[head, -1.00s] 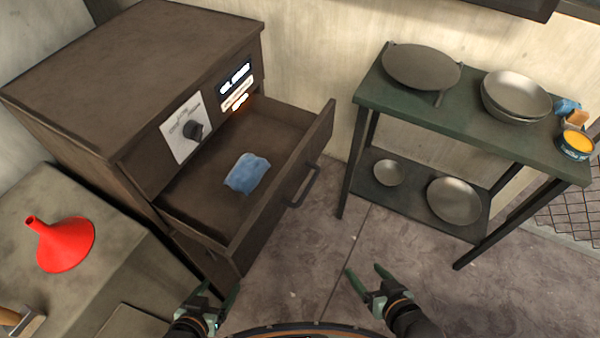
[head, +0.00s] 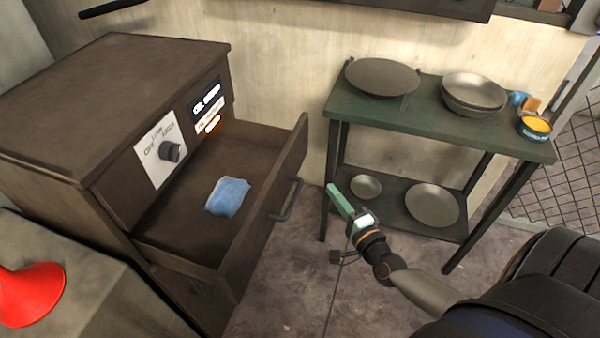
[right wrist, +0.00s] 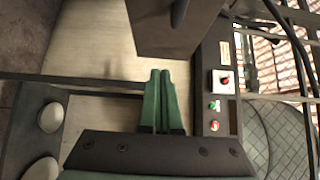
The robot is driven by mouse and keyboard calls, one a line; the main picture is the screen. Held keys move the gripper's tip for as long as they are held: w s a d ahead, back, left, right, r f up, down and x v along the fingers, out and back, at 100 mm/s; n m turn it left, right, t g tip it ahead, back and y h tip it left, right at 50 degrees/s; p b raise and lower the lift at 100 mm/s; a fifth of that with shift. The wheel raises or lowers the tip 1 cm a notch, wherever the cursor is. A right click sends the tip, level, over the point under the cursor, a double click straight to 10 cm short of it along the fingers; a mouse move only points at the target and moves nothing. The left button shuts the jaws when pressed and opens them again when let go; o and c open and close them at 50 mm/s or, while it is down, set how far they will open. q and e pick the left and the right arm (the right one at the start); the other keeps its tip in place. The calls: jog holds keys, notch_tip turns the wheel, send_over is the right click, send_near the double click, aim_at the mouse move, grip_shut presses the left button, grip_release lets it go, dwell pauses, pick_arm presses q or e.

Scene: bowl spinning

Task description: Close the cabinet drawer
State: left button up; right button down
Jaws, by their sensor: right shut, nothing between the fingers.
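The dark brown cabinet (head: 110,95) stands at the left in the head view. Its drawer (head: 265,205) is pulled well open, with a dark bar handle (head: 287,200) on its front. A crumpled blue cloth (head: 228,196) lies inside the drawer. My right gripper (head: 336,193) is shut and empty, in front of the green table and to the right of the drawer handle, apart from it. Its green fingers (right wrist: 161,75) show pressed together in the right wrist view. My left gripper is not in the head view.
A green metal table (head: 440,125) with pans and bowls stands at the right, and a lower shelf (head: 395,205) holds two bowls. A red funnel (head: 30,293) sits on a counter at the lower left. Bare floor (head: 300,290) lies between drawer and table.

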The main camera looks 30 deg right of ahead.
send_near(296, 162)
jog(key=w+d, duration=0.3)
jog(key=d, duration=0.1)
jog(key=shift+w+a, duration=1.15)
jog(key=shift+w, duration=0.05)
jog(key=shift+w+a, duration=0.35)
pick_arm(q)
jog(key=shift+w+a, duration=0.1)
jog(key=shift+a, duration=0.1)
